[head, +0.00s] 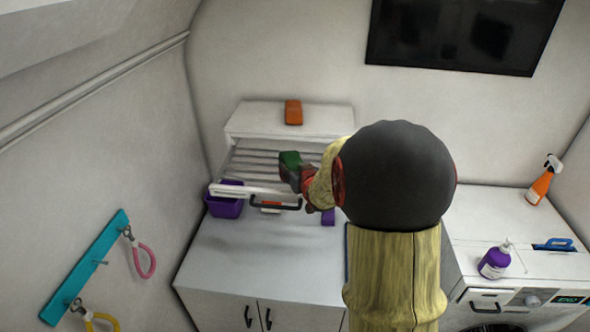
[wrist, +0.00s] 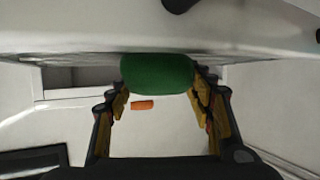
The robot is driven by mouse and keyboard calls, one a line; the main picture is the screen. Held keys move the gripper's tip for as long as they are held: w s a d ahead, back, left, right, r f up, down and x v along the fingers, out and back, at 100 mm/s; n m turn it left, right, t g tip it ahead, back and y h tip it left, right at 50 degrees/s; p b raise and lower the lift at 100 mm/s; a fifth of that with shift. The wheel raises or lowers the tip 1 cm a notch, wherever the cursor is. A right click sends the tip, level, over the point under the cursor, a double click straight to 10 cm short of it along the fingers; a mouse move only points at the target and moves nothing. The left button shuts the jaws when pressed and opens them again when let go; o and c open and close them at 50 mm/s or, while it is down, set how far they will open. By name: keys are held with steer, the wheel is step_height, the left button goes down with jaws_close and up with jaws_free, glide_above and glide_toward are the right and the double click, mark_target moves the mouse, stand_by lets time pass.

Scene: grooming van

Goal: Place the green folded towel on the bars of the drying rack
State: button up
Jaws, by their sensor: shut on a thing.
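The green folded towel (head: 291,159) is held in my gripper (head: 300,178), in the head view in front of the drying rack. In the wrist view the towel (wrist: 157,74) sits between the two fingers of my gripper (wrist: 158,85), which are shut on it. The drying rack (head: 262,163) is a white pull-out frame with grey bars, on the counter at the back left. In the head view the towel overlaps the right part of the bars. I cannot tell whether it touches them. My arm hides the rack's right end.
An orange block (head: 293,112) lies on top of the white cabinet (head: 245,119) above the rack. The counter (head: 255,255) in front is clear. A purple bottle (head: 495,262) and an orange spray bottle (head: 541,184) stand at right.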

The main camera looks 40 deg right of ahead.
steer(key=shift+s+a+f, duration=0.1)
steer(key=shift+f, duration=0.2)
steer(key=o, duration=1.2)
steer(key=shift+c, duration=0.2)
steer(key=shift+r, duration=0.1)
